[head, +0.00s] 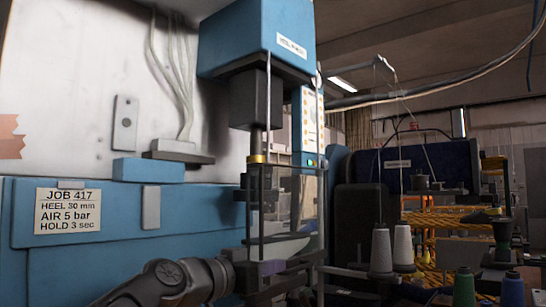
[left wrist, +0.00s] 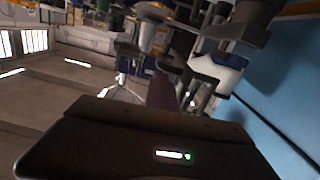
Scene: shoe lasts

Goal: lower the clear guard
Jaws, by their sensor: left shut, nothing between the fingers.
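The clear guard (head: 290,205) is a see-through panel with a thin dark frame. It stands upright in front of the blue press, below the press's dark ram (head: 256,98). My left gripper (head: 308,268) comes in from the lower left and is at the guard's lower part. It is shut and empty. I cannot tell whether it touches the guard. A purple piece (head: 271,267) shows beside the gripper, partly hidden. In the left wrist view, my dark gripper housing fills the bottom and the fingertips are hard to make out. My right gripper is not in view.
The blue press head (head: 258,35) hangs above, with a control panel (head: 309,125) at its right. A job card (head: 68,211) is on the blue cabinet at left. Thread cones (head: 381,250) stand close at the right, with yellow shelving (head: 440,222) behind.

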